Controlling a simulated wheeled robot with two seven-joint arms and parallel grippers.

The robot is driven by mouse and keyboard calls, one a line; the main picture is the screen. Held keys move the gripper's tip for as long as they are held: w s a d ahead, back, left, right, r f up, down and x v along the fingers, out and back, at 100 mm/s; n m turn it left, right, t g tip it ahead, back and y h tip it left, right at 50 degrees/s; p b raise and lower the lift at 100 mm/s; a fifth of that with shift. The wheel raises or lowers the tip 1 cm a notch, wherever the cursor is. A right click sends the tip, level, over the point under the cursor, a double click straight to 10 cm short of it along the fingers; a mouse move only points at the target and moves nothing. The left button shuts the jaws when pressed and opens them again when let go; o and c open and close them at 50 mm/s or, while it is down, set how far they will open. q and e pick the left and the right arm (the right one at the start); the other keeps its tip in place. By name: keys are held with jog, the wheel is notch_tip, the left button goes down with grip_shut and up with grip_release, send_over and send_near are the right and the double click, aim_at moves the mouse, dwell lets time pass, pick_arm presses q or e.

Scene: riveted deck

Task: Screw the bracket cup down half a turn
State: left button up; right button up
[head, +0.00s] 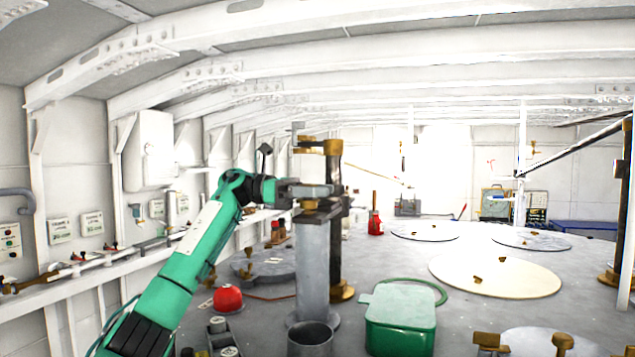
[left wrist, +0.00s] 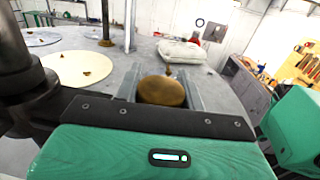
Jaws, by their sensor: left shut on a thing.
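The bracket cup (head: 311,206) is a small brass piece at the top of a grey upright column (head: 312,262). Its rounded brass top also shows in the left wrist view (left wrist: 161,91), between the two grey fingers. My left gripper (head: 318,190) reaches in from the left, level, and is shut on the cup. The fingers hide part of the cup in the head view, and its thread cannot be seen. My right gripper is in neither view.
A dark post with brass fittings (head: 336,170) stands close behind the column. A green box (head: 400,320), an open grey cylinder (head: 310,340) and a red ball (head: 228,298) are near the column's foot. Round plates (head: 495,274) lie on the open deck at right.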

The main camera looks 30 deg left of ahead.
pick_arm(q)
jog(key=shift+r, duration=0.15)
dwell(0.3)
jog(key=o, duration=1)
jog(key=shift+s+a, duration=0.15)
jog(key=shift+a, duration=0.3)
jog(key=shift+b+v, duration=1.65)
jog(key=shift+v, duration=4.8)
